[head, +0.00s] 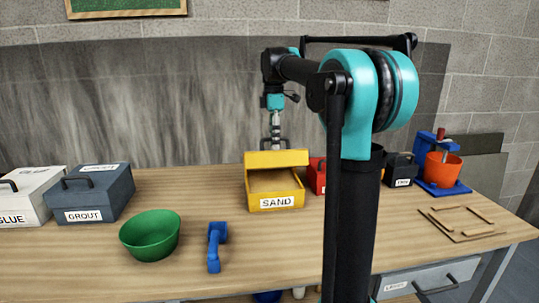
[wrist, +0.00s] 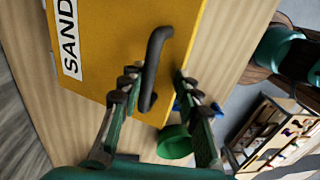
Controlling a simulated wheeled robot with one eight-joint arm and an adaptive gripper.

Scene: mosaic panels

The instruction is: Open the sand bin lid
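The yellow sand bin (head: 276,203), labelled SAND, stands on the table in the head view. Its lid (head: 277,159) is raised at the back, and the sandy-coloured inside (head: 272,182) shows in front of it. My gripper (head: 274,145) is at the lid's upper edge. In the wrist view the yellow lid (wrist: 110,35) bears a SAND label and a dark curved handle (wrist: 152,65). My gripper's fingers (wrist: 157,84) stand apart on either side of the handle. A gap shows to the right finger; whether the left one touches is unclear.
A green bowl (head: 150,235) and a blue tool (head: 215,246) lie in front. Grout (head: 98,195) and glue (head: 30,198) bins stand left. A red box (head: 317,176), a dark bin (head: 401,170) and an orange pot (head: 442,170) stand right. A wooden frame (head: 466,222) lies at the right.

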